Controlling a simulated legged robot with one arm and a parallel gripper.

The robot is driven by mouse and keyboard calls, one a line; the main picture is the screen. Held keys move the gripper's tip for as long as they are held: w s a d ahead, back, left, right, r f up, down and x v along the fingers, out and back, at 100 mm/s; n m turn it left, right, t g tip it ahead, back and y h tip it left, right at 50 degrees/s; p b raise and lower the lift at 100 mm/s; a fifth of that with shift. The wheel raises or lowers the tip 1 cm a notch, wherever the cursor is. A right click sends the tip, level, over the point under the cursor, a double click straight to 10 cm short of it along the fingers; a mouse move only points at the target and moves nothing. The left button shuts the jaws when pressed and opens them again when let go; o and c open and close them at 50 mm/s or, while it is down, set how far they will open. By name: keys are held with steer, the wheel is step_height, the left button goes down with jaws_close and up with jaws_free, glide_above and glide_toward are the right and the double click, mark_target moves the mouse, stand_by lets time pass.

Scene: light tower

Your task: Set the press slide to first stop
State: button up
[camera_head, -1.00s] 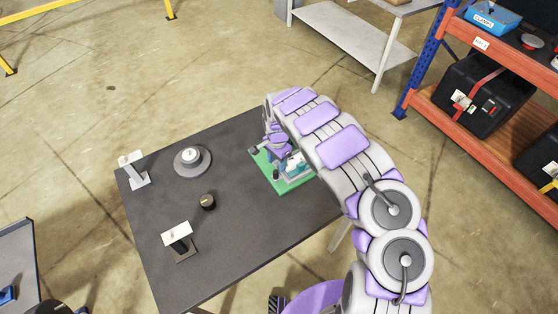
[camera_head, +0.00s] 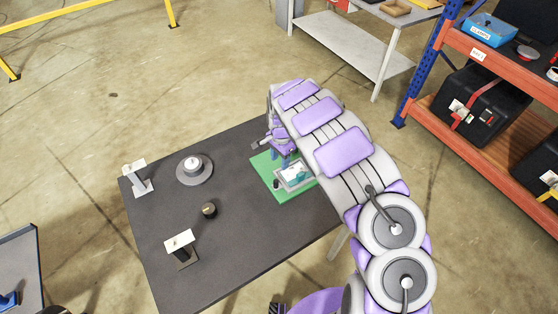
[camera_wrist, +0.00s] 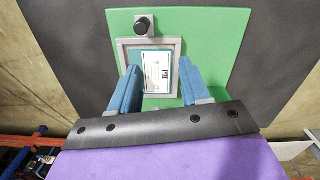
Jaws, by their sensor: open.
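A green base plate (camera_head: 265,172) lies at the right end of the dark table; it fills much of the wrist view (camera_wrist: 225,45). On it is a grey square frame (camera_wrist: 122,52) with a white and teal printed card (camera_wrist: 158,72) lying inside. A round black knob (camera_wrist: 144,25) on a small grey mount stands beside the frame. I cannot tell which part is the press slide. My gripper (camera_wrist: 159,66) is open and empty. Its two blue fingers hang over the frame, one at each side of the card. In the head view my gripper (camera_head: 283,158) partly hides the plate.
On the dark table (camera_head: 235,240) stand a round grey disc (camera_head: 207,175) with a metal cylinder, a black knob (camera_head: 209,210) and two small stands with white plates (camera_head: 135,165) (camera_head: 179,240). The table's middle is clear. Orange shelving (camera_head: 480,70) stands at the right.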

step_height(320, 180, up, 8)
steer(key=p, duration=0.1)
steer(key=shift+d+r+p, duration=0.2)
steer(key=shift+p, duration=0.1)
stand_by(0.9)
steer(key=shift+d, duration=0.1)
steer(key=shift+d+r, duration=0.15)
steer(key=shift+d, duration=0.1)
step_height(320, 180, up, 17)
steer(key=shift+w, duration=0.35)
stand_by(0.3)
